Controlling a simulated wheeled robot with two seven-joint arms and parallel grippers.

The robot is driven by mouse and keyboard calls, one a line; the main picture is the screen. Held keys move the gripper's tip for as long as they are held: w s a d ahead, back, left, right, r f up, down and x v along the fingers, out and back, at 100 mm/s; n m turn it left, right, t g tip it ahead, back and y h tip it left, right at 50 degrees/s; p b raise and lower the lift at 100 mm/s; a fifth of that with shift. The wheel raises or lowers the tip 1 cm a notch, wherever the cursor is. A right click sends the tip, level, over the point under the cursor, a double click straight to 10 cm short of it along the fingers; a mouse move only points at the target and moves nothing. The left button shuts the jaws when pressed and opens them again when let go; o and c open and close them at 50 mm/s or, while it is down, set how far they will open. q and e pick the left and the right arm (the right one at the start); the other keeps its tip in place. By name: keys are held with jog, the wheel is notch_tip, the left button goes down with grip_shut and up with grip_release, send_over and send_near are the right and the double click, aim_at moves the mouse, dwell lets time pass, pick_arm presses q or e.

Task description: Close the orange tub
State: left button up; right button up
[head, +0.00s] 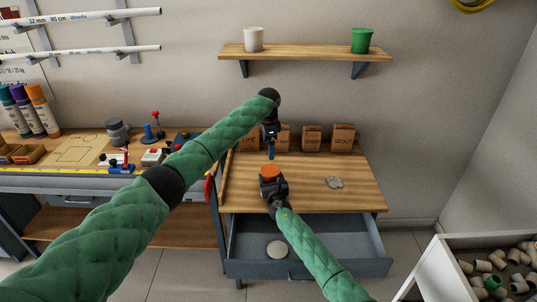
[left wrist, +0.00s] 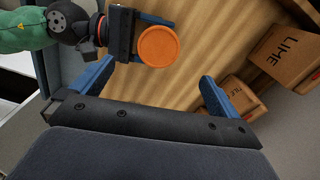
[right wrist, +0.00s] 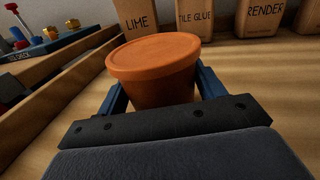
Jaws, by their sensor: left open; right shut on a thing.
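The orange tub (right wrist: 150,82) stands upright on the wooden worktop, with an orange lid (right wrist: 155,52) lying flat over its mouth. In the right wrist view the lid looks level; I cannot tell whether it is fully pressed down. The lid also shows in the left wrist view (left wrist: 158,46) and the head view (head: 270,170). My right gripper (head: 271,181) is shut around the tub's body, one finger on each side. My left gripper (head: 271,155) is open and empty, pointing down, above and just behind the tub. Its spread fingers (left wrist: 156,88) are apart from the lid.
Several brown boxes (head: 312,138) line the worktop's back edge. A grey flat piece (head: 334,182) lies right of the tub. An open drawer (head: 340,250) below holds a pale disc (head: 277,249). A wall shelf (head: 305,52) hangs above. A bin of fittings (head: 450,285) stands at right.

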pick_arm(q)
jog(key=shift+r, duration=0.6)
pick_arm(e)
jog(key=o, duration=1.4)
jog(key=shift+o, duration=0.2)
pick_arm(q)
jog(key=shift+r+p, duration=0.45)
pick_arm(e)
jog(key=shift+s+d, duration=0.25)
jog(key=shift+s, duration=1)
jog(key=shift+s+d, duration=0.2)
jog(key=shift+s, duration=1.1)
jog(key=shift+s+d, duration=0.25)
jog(key=shift+s, duration=1)
jog(key=shift+r, duration=0.1)
